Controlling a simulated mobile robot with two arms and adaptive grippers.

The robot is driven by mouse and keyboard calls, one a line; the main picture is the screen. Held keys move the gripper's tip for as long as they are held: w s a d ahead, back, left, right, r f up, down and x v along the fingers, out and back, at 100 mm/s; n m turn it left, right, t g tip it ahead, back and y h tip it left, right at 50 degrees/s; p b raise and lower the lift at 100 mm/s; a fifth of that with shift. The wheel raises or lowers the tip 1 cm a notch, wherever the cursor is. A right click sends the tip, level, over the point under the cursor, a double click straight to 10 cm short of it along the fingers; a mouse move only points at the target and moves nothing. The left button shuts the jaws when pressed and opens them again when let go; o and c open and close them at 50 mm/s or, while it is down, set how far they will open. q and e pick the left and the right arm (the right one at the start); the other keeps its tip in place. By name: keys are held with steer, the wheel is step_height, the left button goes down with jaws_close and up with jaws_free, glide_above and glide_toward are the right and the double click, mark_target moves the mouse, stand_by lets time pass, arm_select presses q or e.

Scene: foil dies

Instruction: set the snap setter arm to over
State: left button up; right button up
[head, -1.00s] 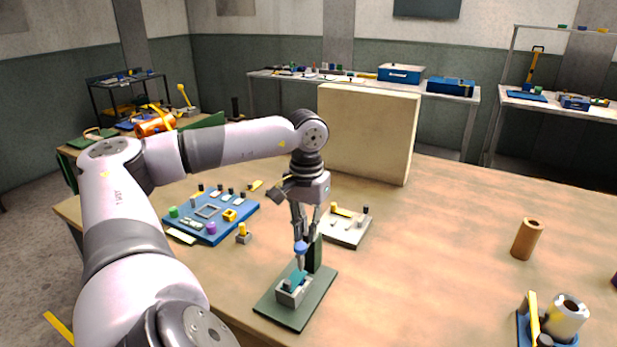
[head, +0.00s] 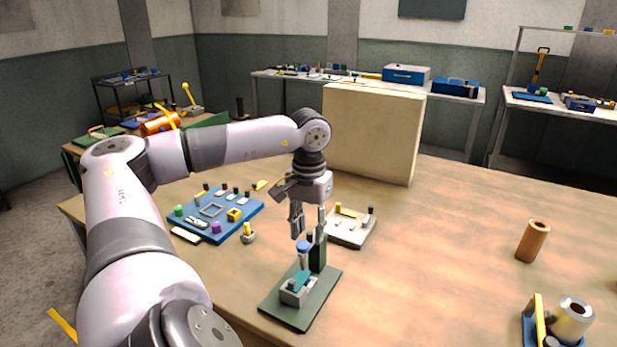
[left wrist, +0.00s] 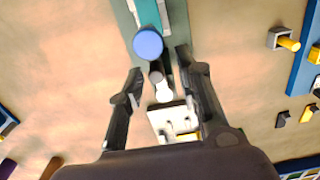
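The snap setter stands on a dark green plate (head: 322,300) near the front table edge. It has a grey block (head: 296,296), a teal arm (head: 302,280), a blue round knob (head: 303,247) and a dark upright behind. In the left wrist view the knob (left wrist: 148,43) is at the top centre, over the teal arm (left wrist: 148,12). My left gripper (head: 308,236) points down just above the knob. Its fingers are apart with nothing held between them; in the left wrist view the fingertips (left wrist: 159,63) lie just below the knob. My right gripper is not in view.
A blue board (head: 222,228) with several small parts lies left, with a small grey block with a yellow peg (head: 248,233) beside it. A grey plate (head: 350,228) lies behind the gripper. A tan panel (head: 372,135) stands farther back. The table to the right is largely clear.

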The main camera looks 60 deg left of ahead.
mark_target(310, 232)
arm_select(q)
steer(key=shift+w+d, duration=0.1)
steer(key=shift+w, duration=0.05)
steer(key=shift+r, duration=0.1)
steer(key=shift+r, duration=0.25)
step_height(310, 232, up, 6)
steer(key=shift+r, duration=0.4)
stand_by(0.4)
